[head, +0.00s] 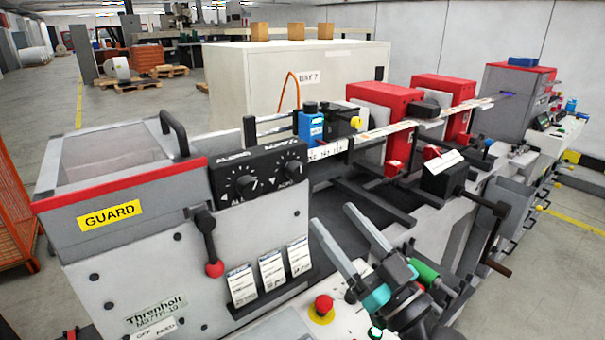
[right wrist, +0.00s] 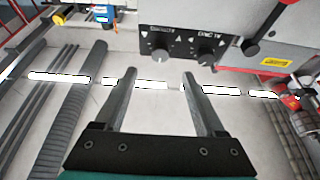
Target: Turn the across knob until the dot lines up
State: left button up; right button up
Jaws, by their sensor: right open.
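The across knob (head: 293,170) is the right of two black dials with pale pointers on a dark panel (head: 268,200) in the head view. Its lettering is only partly readable, and I cannot make out the dot. In the upside-down right wrist view the across knob (right wrist: 160,57) is the left dial. My right gripper (head: 334,216) is open and empty, apart from the panel, to its lower right. In the right wrist view its fingertips (right wrist: 158,74) lie to either side of that knob in the picture, with nothing between them. My left gripper is not in view.
The other dial (head: 245,186) sits close beside the knob. A red-ball lever (head: 210,245), white tags (head: 270,270) and a red stop button (head: 323,304) are below the panel. A blue device (head: 310,124) stands to the right. The grey guard cover (head: 120,170) is at left.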

aim_at(301, 177)
jog(key=p+x, duration=0.1)
jog(key=x, duration=0.9)
jog(key=shift+w+a+p, duration=0.15)
jog(key=shift+p, duration=0.15)
grip_shut()
